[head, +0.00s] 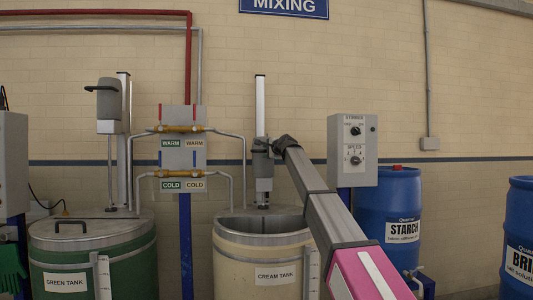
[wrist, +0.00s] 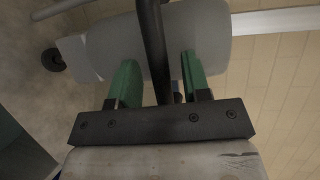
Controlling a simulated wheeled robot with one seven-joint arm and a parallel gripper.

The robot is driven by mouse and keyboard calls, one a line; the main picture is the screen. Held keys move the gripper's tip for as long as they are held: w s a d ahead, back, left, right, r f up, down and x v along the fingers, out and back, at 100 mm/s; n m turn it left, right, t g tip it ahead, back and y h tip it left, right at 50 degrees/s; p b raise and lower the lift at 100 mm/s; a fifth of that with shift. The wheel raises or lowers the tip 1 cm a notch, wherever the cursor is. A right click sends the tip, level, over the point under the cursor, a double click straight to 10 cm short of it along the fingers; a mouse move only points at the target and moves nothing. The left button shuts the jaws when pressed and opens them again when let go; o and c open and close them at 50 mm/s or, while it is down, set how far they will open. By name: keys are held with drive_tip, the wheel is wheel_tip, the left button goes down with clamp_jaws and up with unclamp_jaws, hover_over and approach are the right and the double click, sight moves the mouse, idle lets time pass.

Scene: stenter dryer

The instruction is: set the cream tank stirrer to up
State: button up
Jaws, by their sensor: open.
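The cream tank (head: 265,265) stands in the middle of the head view, labelled and partly open at the top. Its stirrer (head: 264,180) is a grey motor unit low on an upright pale column (head: 260,105), just above the tank rim. My gripper (head: 272,146) is at the upper part of this unit, reached from the right. In the wrist view my gripper (wrist: 160,78) is open, with green fingers on either side of a black bar (wrist: 152,40) in front of the grey stirrer body (wrist: 205,40). Contact with the bar cannot be told.
A control box (head: 352,150) with stirrer and speed knobs stands right of my arm. Yellow-valved pipes (head: 180,129) and a warm/cold panel (head: 183,155) are on the left. The green tank (head: 92,255) has its own stirrer (head: 109,105) raised. A blue starch drum (head: 390,205) stands right.

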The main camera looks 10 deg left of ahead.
drive_tip(key=shift+w+a, duration=0.2)
drive_tip(key=shift+w, duration=0.05)
drive_tip(key=shift+f, duration=0.1)
clamp_jaws()
wheel_tip(320, 180, up, 31)
idle(0.4)
unclamp_jaws()
drive_tip(key=shift+f, duration=0.1)
drive_tip(key=shift+s+d, duration=0.1)
